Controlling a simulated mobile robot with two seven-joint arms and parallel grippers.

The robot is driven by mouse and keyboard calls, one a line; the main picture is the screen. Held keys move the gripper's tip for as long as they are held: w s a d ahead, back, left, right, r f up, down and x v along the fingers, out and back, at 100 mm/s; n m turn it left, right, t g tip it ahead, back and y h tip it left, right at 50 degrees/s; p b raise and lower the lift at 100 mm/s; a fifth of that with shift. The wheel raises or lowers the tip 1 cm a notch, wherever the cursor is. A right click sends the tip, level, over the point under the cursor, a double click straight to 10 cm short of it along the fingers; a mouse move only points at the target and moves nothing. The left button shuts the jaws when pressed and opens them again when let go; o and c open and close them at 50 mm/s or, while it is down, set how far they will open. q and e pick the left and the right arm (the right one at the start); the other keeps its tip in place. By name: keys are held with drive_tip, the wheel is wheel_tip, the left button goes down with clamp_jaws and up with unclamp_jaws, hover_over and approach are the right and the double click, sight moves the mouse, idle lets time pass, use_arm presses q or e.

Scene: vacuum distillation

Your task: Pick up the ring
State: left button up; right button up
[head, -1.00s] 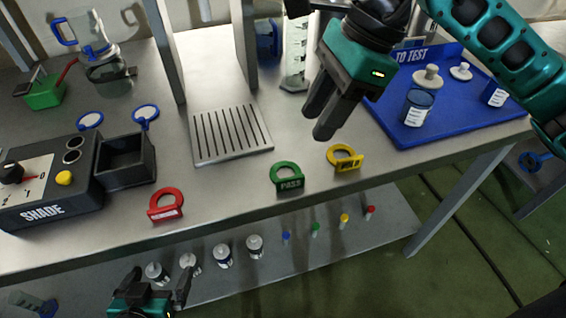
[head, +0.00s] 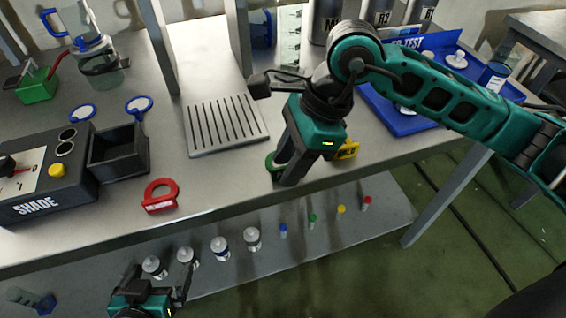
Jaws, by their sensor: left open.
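Three ring-shaped tags are on the grey bench near its front edge. The red ring (head: 160,196) stands clear at the left. The green ring (head: 271,163) is mostly hidden behind the fingers of my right gripper (head: 284,178). The yellow ring (head: 348,149) is partly hidden just right of that gripper. My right gripper points down at the green ring; whether it touches it, and whether its fingers are apart, I cannot tell. My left gripper (head: 158,275) is at the bottom left, open and empty, in front of the lower shelf and away from the rings.
A slotted metal plate (head: 226,125) lies behind the rings. A black box with a SHADE label (head: 40,190) and an open black bin (head: 118,160) stand at the left. A blue tray (head: 385,113) is at the right. Small bottles and coloured vials stand on the lower shelf.

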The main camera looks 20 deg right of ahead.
clamp_jaws()
drive_tip(key=shift+r, duration=0.1)
idle(0.5)
